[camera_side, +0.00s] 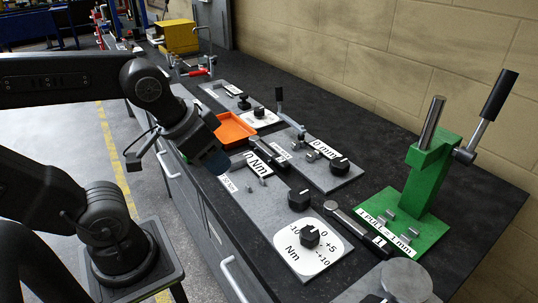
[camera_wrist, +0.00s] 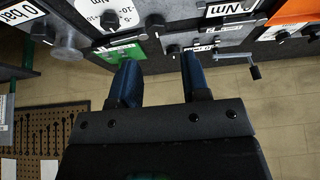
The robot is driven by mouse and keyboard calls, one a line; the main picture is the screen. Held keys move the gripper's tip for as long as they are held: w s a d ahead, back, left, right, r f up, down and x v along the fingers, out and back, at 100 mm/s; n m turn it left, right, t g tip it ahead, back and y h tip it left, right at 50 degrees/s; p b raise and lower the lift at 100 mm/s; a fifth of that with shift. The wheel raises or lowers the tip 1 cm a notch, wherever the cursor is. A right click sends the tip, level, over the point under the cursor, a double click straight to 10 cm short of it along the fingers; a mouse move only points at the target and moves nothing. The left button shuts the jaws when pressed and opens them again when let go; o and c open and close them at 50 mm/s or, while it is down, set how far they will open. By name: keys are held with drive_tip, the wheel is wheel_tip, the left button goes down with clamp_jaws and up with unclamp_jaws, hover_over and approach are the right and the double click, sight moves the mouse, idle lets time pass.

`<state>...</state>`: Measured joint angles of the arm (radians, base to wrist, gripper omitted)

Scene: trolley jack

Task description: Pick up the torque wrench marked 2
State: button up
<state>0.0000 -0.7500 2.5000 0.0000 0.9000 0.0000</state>
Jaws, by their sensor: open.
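A dark torque wrench (camera_side: 268,157) lies on the bench among the grey panels, right of my gripper in the side view; its number cannot be read. Another torque wrench (camera_side: 352,222) lies nearer the front beside the green press, with a white tag (camera_side: 379,240) reading 1. My gripper (camera_side: 211,157) hangs above the bench's front edge, left of the unread wrench and apart from it. In the wrist view, my gripper (camera_wrist: 161,78) shows two separated blue fingers with nothing between them.
An orange tray (camera_side: 233,130) lies behind my gripper. A dial panel (camera_side: 312,255) marked Nm and a 0 mm panel (camera_side: 340,178) have raised knobs. A green press (camera_side: 432,190) with a tall lever stands at right. Bare bench top lies along the wall.

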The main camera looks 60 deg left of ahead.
idle(0.4)
drive_tip(key=shift+c, duration=0.8)
